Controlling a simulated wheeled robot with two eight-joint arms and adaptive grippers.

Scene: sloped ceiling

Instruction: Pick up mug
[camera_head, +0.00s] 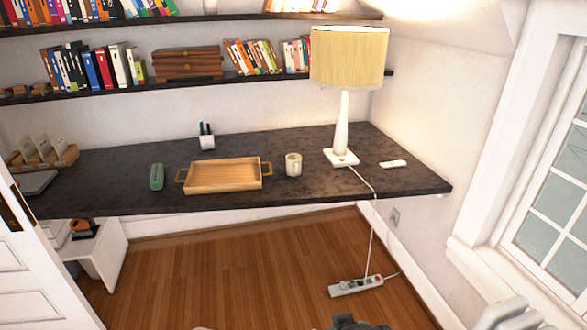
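A small cream mug (292,166) stands upright on the dark desk (110,197), between the wooden tray and the lamp. Nothing touches it. A dark mechanical part, apparently my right gripper (357,323), just shows at the bottom edge, low over the floor and far from the mug. Most of it is cut off, so its fingers cannot be made out. My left gripper is not in view.
A wooden tray (224,188) and green case (157,177) lie left of the mug; a pen cup (206,141) stands behind. A lamp (343,125) and remote (393,164) are right. The lamp cord hangs over the desk edge to a power strip (356,286). A shelf (115,90) hangs above.

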